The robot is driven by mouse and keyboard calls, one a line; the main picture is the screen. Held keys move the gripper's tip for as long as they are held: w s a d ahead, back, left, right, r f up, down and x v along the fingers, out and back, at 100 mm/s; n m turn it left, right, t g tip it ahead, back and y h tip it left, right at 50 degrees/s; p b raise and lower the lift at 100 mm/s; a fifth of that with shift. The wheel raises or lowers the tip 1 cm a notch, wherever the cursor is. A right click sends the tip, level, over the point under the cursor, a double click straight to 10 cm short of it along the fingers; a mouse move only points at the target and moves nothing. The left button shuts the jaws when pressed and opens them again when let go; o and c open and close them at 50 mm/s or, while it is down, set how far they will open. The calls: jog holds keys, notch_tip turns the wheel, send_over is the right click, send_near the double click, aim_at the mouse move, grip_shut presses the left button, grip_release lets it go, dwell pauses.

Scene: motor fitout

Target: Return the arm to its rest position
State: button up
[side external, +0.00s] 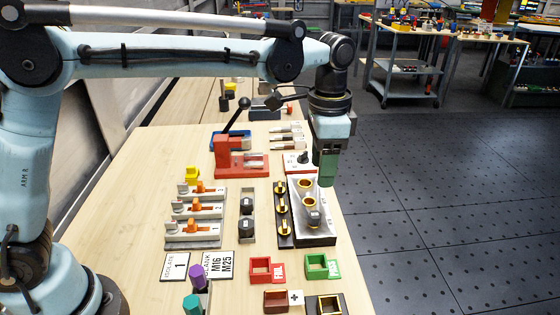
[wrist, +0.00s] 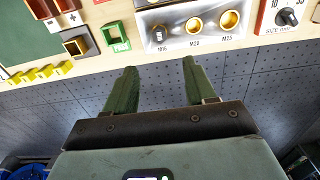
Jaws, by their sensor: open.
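My gripper (side external: 326,168) hangs from the arm's wrist above the right edge of the bench, beyond the grey block with gold-rimmed holes (side external: 325,235). In the wrist view my gripper (wrist: 158,88) has its two green fingers spread wide, with nothing between them but the dark floor. The same grey block (wrist: 200,28) lies ahead of the fingertips there, marked M16, M20 and M25. A dark plug fills the M16 hole; the M20 and M25 holes look empty. My arm stretches across the top of the side view, with its upper link nearly level.
A red press with a black lever (side external: 240,160), isolator switches (side external: 195,215), a red FAIL bin (side external: 266,269) and a green PASS bin (side external: 321,266) stand on the wooden bench. A size dial (wrist: 288,17) sits beside the block. Open floor (side external: 440,230) lies to the right.

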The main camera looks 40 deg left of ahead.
jog(key=s+a+f+n+t, duration=0.2)
jog(key=s+a+n+t, duration=0.5)
jog(key=s+a, duration=0.7)
jog(key=a+n, duration=0.2)
jog(key=shift+s+a, duration=0.3)
jog(key=shift+a, duration=0.05)
